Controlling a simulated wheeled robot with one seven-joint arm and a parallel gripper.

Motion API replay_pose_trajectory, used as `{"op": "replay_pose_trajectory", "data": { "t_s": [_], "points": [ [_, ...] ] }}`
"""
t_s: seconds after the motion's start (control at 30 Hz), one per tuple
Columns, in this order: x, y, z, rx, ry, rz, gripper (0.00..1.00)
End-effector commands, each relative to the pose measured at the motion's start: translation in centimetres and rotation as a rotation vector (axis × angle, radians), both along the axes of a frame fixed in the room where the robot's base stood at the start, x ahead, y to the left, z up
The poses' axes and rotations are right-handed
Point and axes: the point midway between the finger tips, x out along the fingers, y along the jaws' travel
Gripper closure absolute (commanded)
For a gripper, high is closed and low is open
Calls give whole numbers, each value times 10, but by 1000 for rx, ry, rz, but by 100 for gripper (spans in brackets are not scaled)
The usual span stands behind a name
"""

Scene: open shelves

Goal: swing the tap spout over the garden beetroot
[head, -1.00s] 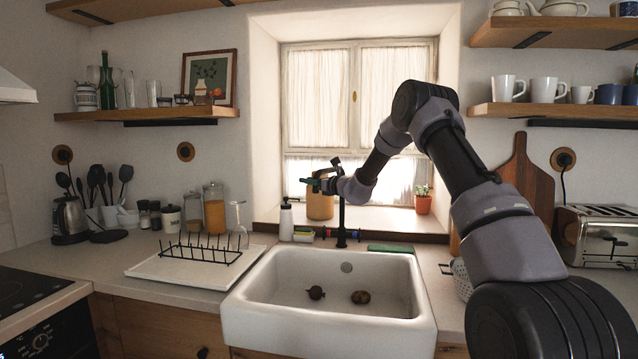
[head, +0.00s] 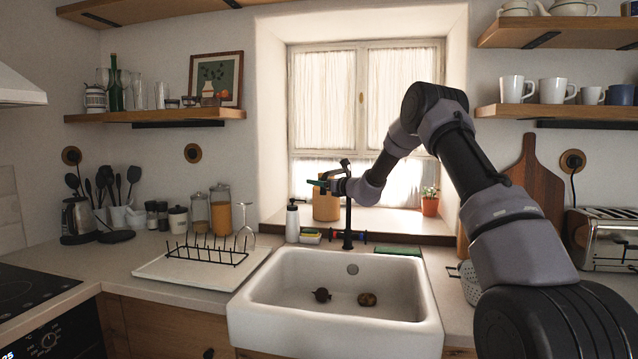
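The black tap (head: 348,222) stands upright behind the white sink, with a lever at its top. Its spout is hard to make out against my gripper. The dark, round garden beetroot (head: 321,295), with a thin tail, lies on the sink floor left of centre. My gripper (head: 322,184) is at the height of the tap's top, slightly left of its post, in front of the window. Green shows at its tip. I cannot tell whether the fingers are open or touching the spout.
A brown potato-like item (head: 367,299) lies right of the beetroot in the sink (head: 335,333). A soap bottle (head: 292,222) and sponges (head: 310,237) stand left of the tap. A dish rack (head: 205,250) is on the left counter. A potted plant (head: 430,203) stands on the sill.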

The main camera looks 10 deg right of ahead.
Motion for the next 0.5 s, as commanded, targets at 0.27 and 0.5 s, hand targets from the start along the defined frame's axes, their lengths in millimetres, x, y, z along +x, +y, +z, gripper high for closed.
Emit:
{"op": "replay_pose_trajectory", "data": {
  "t_s": [0.27, 0.5],
  "points": [
    [-5, -4, -1, -1, 2, 0, 39],
    [-38, -31, 0, 0, 2, -1, 39]
  ]
}}
